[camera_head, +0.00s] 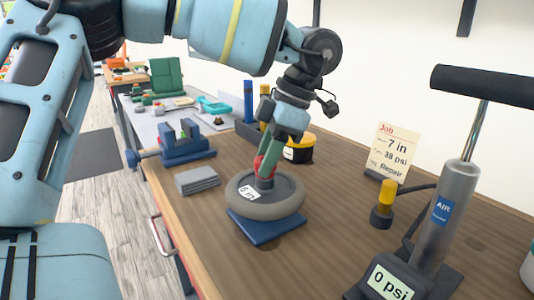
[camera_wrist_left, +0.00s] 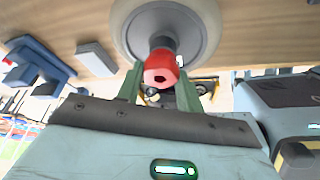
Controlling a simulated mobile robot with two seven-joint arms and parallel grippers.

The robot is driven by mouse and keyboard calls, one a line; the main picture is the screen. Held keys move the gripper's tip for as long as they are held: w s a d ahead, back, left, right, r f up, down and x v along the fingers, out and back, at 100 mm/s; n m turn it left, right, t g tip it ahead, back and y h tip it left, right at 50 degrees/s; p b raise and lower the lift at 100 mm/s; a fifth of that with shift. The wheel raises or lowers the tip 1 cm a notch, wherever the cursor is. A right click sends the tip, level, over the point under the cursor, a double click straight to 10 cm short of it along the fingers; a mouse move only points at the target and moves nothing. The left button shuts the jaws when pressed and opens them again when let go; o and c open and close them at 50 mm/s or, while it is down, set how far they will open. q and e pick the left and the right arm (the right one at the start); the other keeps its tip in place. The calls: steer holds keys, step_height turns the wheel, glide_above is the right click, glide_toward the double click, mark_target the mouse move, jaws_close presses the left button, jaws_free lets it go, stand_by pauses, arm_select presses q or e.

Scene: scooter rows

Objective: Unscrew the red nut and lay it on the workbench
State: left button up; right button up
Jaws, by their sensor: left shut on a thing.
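The red nut (camera_head: 258,167) sits at the hub of a grey wheel (camera_head: 284,207) tagged "5 in". The wheel lies flat on a blue base plate (camera_head: 262,232) on the wooden workbench (camera_head: 330,245). My left gripper (camera_head: 266,160) comes down from above with its green fingers shut on the nut. In the left wrist view the red nut (camera_wrist_left: 160,68) shows between the fingers, in line with the dark hub post of the wheel (camera_wrist_left: 130,20). I cannot tell how far it is threaded. My right gripper is not in view.
A grey block (camera_head: 197,180) and a blue vise (camera_head: 180,145) lie left of the wheel. A black and yellow tape-like container (camera_head: 299,150) stands behind. A job card (camera_head: 391,150), yellow-topped valve (camera_head: 384,200) and air pump (camera_head: 445,210) are at right.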

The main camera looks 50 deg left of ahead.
arm_select(q)
steer(key=n+h, duration=0.1)
steer(key=n, duration=0.3)
steer(key=shift+s+n+g+h, duration=0.15)
steer(key=shift+n+g+h, duration=0.25)
steer(key=shift+o, duration=0.2)
steer(key=n+h, duration=0.1)
steer(key=n, duration=0.1)
steer(key=shift+f+n+p, duration=0.15)
steer(key=shift+n+p, duration=0.15)
steer(key=shift+p, duration=0.1)
steer(key=shift+c, duration=0.2)
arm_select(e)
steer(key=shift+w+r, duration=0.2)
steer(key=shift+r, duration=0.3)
arm_select(q)
steer(key=o, duration=1)
steer(key=shift+s+d, duration=0.15)
steer(key=shift+o, duration=0.2)
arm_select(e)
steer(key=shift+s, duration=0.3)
arm_select(q)
steer(key=p+v, duration=0.1)
steer(key=v, duration=0.7)
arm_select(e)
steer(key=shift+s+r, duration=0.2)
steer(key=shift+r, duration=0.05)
